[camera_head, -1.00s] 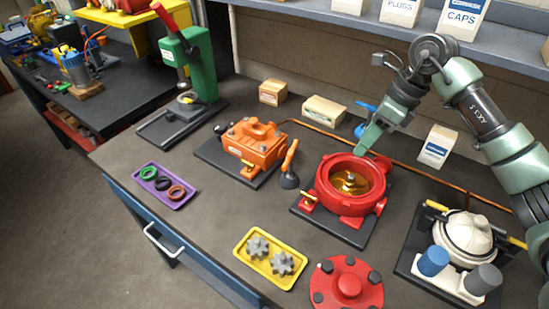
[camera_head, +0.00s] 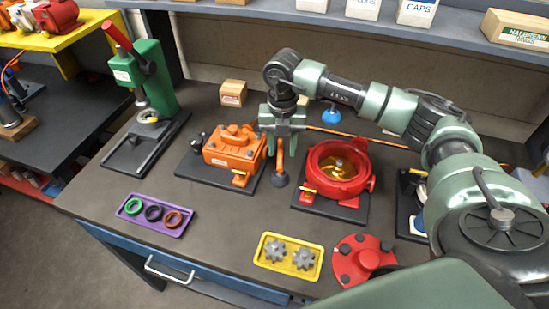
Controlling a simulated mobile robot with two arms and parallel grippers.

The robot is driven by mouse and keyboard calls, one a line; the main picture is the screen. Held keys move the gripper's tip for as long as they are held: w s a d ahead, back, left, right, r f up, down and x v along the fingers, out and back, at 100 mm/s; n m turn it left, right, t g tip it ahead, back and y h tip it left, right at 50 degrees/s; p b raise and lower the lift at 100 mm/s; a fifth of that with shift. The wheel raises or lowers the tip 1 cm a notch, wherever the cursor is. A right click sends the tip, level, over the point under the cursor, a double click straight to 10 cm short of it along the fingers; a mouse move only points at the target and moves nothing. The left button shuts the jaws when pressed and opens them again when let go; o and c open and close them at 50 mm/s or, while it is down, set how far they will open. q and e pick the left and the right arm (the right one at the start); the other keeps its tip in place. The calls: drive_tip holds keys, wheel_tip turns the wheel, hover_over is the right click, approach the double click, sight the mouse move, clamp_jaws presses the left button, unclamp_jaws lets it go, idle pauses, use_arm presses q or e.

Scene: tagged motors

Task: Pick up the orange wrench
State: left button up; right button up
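The orange wrench (camera_head: 280,162) stands upright with its lower end at a dark round base on the bench, between the orange motor and the red housing. My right gripper (camera_head: 281,148) points down right over it. Its two fingers look apart, one on each side of the wrench's upper part, which they partly hide. I cannot tell whether they touch it. My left gripper is not in view.
The orange motor (camera_head: 233,146) stands close on the left, the red housing (camera_head: 338,168) on the right. A purple tray (camera_head: 150,226) of rings and a yellow tray (camera_head: 289,267) of gears lie in front. A green press (camera_head: 150,80) stands at the left.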

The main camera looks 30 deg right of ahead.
drive_tip(key=p, duration=0.3)
hover_over(279, 173)
drive_tip(key=f, duration=0.4)
drive_tip(key=shift+w+d+f, duration=0.15)
drive_tip(key=shift+d+f, duration=0.05)
drive_tip(key=shift+f, duration=0.5)
clamp_jaws()
idle(0.4)
